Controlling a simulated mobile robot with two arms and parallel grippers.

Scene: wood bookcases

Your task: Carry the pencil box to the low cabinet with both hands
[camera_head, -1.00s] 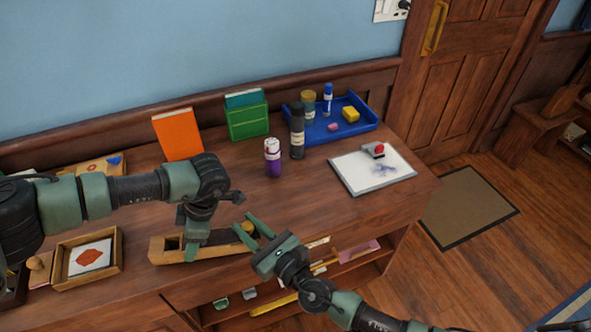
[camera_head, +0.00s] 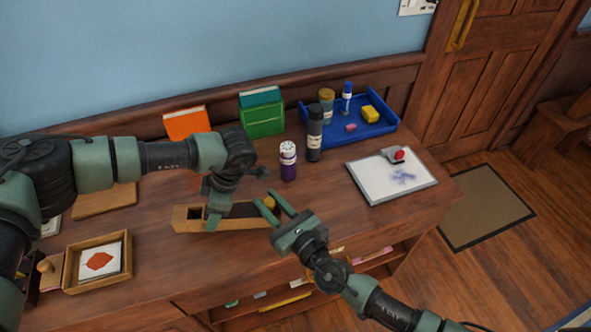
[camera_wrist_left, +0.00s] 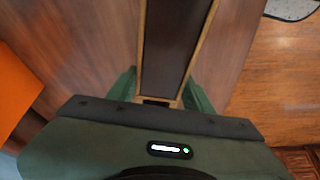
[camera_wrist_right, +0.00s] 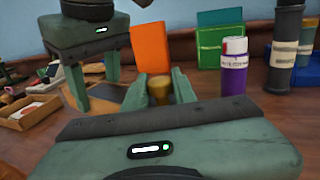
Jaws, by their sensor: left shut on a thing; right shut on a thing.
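The pencil box (camera_head: 240,222) is a long light-wood box with a dark inset top and a brass-coloured knob (camera_head: 269,202) at its right end. It also shows in the left wrist view (camera_wrist_left: 205,35), running away from the gripper. My left gripper (camera_head: 214,222) is shut across the box toward its left end, a finger on each side. My right gripper (camera_head: 271,203) is shut at the box's right end, its fingers beside the knob, which shows between them in the right wrist view (camera_wrist_right: 159,90). I cannot pick out a low cabinet for certain.
On the desk (camera_head: 330,222) stand a purple bottle (camera_head: 288,165), a black bottle (camera_head: 314,135), a blue tray (camera_head: 385,128), a whiteboard (camera_head: 372,190), books (camera_head: 262,120) and a framed picture (camera_head: 100,262). A wooden bench-like piece (camera_head: 560,130) stands at far right, past a floor mat (camera_head: 485,207).

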